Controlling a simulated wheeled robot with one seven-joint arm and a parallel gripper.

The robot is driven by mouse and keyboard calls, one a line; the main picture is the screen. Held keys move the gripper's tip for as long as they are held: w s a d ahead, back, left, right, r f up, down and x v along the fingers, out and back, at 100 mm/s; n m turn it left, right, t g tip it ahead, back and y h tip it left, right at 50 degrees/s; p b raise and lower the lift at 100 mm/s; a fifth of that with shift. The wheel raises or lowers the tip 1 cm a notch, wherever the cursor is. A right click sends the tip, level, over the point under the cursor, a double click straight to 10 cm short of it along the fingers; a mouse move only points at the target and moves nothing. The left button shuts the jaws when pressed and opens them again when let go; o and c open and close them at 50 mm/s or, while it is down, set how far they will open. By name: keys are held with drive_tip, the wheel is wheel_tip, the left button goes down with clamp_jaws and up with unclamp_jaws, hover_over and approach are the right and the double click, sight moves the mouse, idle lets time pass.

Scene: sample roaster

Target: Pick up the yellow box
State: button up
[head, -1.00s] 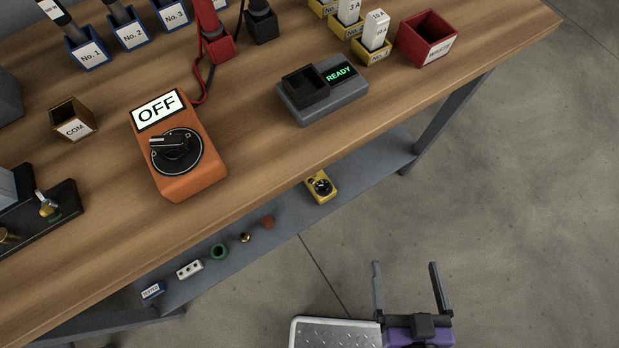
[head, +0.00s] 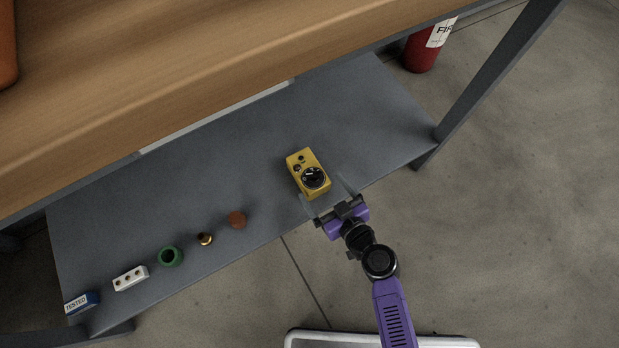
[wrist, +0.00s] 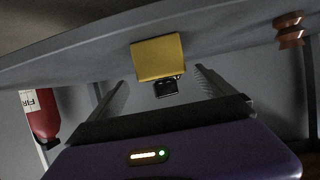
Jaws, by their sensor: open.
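The yellow box (head: 307,173) sits on the grey lower shelf (head: 365,115) under the wooden bench, with a round black dial on its face. My gripper (head: 327,190) is open at the shelf's front edge, its fingers pointing at the box. In the head view the fingertips are just short of the box or beside its near end; contact cannot be told. In the wrist view the yellow box (wrist: 157,58) lies ahead, between the lines of the two spread fingers (wrist: 160,85), with nothing held.
Left along the shelf lie a brown round piece (head: 236,219), a brass piece (head: 205,239), a green ring (head: 170,256), a white block (head: 130,278) and a blue-and-white "TESTED" box (head: 82,302). The bench top (head: 150,90) overhangs. A table leg (head: 490,85) and red extinguisher (head: 425,48) stand right.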

sight(308, 170)
drive_tip(key=shift+a+r+b+x, duration=0.15)
drive_tip(key=shift+b+x, duration=0.1)
drive_tip(key=shift+x, duration=1.85)
drive_tip(key=shift+a+r+b+x, duration=0.1)
drive_tip(key=shift+a+b+x, duration=0.1)
drive_tip(key=shift+x, duration=1.95)
drive_tip(key=shift+s, duration=0.1)
clamp_jaws()
drive_tip(key=shift+r, duration=0.2)
wheel_tip(308, 170, up, 20)
drive_tip(key=p, duration=1.3)
drive_tip(key=shift+f, duration=0.15)
